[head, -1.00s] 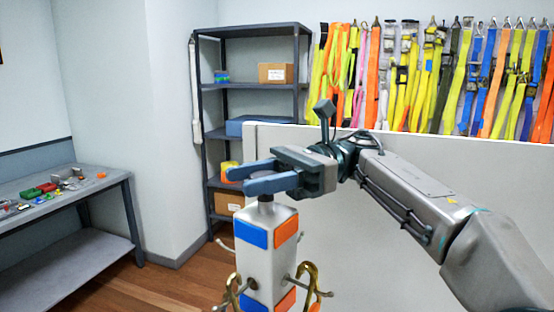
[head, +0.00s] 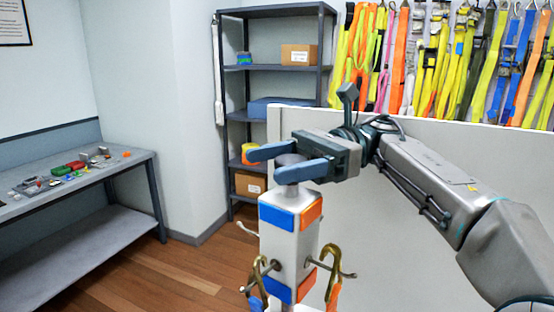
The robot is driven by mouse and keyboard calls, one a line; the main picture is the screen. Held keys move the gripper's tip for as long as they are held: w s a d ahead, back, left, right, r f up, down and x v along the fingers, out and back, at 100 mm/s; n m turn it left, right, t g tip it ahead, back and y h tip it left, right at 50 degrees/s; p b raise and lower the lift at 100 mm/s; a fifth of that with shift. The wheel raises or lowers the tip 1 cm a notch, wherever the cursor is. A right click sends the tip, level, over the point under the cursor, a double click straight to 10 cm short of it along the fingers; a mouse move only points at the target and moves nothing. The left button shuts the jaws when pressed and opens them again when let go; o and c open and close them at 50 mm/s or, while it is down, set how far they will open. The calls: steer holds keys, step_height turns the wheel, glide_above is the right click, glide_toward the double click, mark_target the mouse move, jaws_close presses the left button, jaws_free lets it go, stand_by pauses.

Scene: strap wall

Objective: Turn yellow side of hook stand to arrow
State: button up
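The hook stand (head: 283,243) is an upright pale post with a grey round knob (head: 290,160) on top and brass hooks on its sides. Blue patches mark its left visible face and orange patches its right one. No yellow side shows, and no arrow is visible. The bottom of the stand is cut off by the picture edge. My gripper (head: 270,163) is at the top of the stand, fingers pointing left. It looks open, with one finger on each side of the knob; contact is hard to tell.
A pale panel (head: 400,225) stands behind my arm. Colored straps (head: 440,60) hang on the back wall. A dark shelf (head: 275,71) holds boxes. A grey workbench (head: 120,168) with small items is at left. Wooden floor (head: 190,275) is clear between bench and stand.

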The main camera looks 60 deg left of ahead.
step_height(320, 180, up, 4)
steer(key=shift+s+f+p, duration=0.1)
steer(key=shift+p, duration=0.2)
steer(key=w+d+r+p, duration=0.1)
steer(key=w+d+r, duration=0.6)
steer(key=d, duration=0.2)
steer(key=shift+w, duration=0.3)
